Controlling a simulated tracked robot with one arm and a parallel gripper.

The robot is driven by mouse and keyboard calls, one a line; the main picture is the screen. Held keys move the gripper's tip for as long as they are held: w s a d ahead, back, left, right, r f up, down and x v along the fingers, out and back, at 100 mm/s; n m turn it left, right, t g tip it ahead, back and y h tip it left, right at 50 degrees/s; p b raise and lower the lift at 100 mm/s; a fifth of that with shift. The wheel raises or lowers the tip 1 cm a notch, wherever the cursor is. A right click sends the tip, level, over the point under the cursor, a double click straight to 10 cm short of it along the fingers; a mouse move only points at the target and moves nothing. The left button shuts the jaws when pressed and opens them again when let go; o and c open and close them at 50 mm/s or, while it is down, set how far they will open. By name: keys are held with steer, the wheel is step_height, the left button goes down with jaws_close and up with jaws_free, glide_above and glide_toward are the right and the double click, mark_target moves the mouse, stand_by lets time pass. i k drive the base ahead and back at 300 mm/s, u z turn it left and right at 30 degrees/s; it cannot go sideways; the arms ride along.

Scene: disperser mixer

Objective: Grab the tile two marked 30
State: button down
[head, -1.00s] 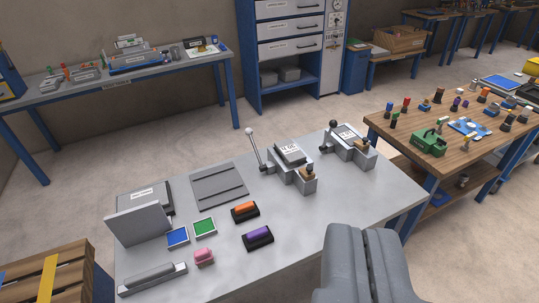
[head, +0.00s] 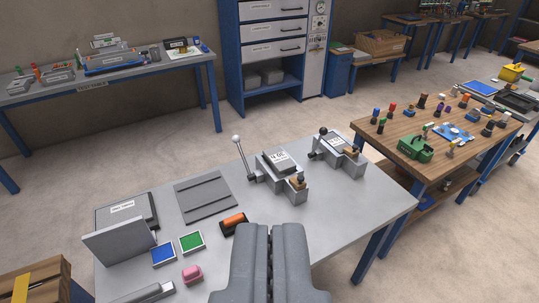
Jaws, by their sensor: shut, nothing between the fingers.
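No tile that I can read as marked 30 shows in the head view. Labelled blocks sit on two lever presses on the grey table: the left press (head: 280,172) has a white label with dark print, and the right press (head: 340,151) has a smaller label; both are too small to read surely. My gripper (head: 270,230) is shut and empty at the bottom centre, nearer to me than both presses. It covers part of the table front.
The grey table (head: 350,210) also bears a grey plate (head: 205,194), blue pad (head: 164,253), green pad (head: 192,242), pink block (head: 193,274) and orange-topped stamp (head: 233,221). A wooden table (head: 400,135) with many small items stands right. A shelf unit (head: 272,50) is behind.

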mark_target(275, 156)
steer(key=i, duration=0.85)
steer(key=z, duration=0.05)
